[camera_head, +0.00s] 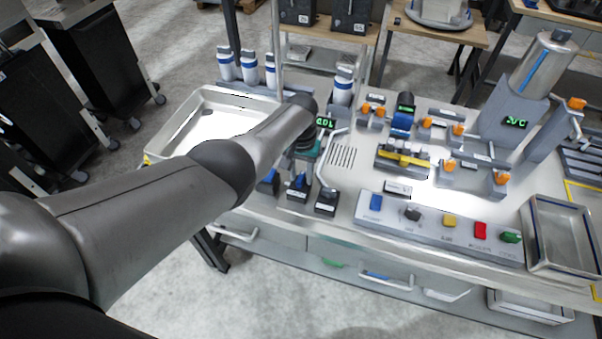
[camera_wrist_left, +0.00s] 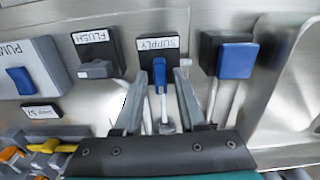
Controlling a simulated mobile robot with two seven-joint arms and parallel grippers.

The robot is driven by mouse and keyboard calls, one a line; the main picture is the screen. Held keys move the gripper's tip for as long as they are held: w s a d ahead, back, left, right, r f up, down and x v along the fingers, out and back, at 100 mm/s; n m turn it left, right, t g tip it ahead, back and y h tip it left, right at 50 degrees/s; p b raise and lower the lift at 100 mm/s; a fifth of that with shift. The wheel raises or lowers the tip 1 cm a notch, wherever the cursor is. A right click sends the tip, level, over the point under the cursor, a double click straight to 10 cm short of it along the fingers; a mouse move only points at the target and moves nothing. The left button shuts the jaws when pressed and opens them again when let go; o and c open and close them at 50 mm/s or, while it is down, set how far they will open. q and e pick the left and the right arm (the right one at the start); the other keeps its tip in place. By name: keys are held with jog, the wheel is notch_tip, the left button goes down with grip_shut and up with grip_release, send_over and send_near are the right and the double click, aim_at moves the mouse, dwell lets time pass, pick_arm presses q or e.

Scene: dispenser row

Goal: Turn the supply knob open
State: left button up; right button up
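The supply knob (camera_wrist_left: 160,73) is a narrow blue lever on a dark square base. Its white label reads SUPPLY, upside down in the left wrist view. My left gripper (camera_wrist_left: 159,88) is open, with one finger on each side of the lever and visible gaps between. Whether the fingertips reach down to lever height is hard to tell. In the head view the supply knob (camera_head: 297,186) sits at the bench's front edge, and my left forearm and wrist hide most of the gripper. My right gripper is in neither view.
The grey flush knob (camera_wrist_left: 96,69) and a blue block (camera_wrist_left: 237,60) flank the supply knob closely. A button panel (camera_head: 440,232) runs along the front edge. A pale tray (camera_head: 168,137) lies at left; a yellow-handled valve block (camera_head: 403,158) stands further back.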

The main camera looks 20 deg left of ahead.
aim_at(301, 177)
pick_arm(q)
jog(key=shift+o, duration=0.5)
jog(key=shift+r, duration=0.3)
notch_tip(301, 177, up, 5)
jog(key=p, duration=0.3)
jog(key=shift+r+p, duration=0.1)
jog(key=shift+p, duration=0.2)
notch_tip(301, 177, up, 10)
jog(key=p, duration=0.1)
jog(key=shift+f, duration=0.25)
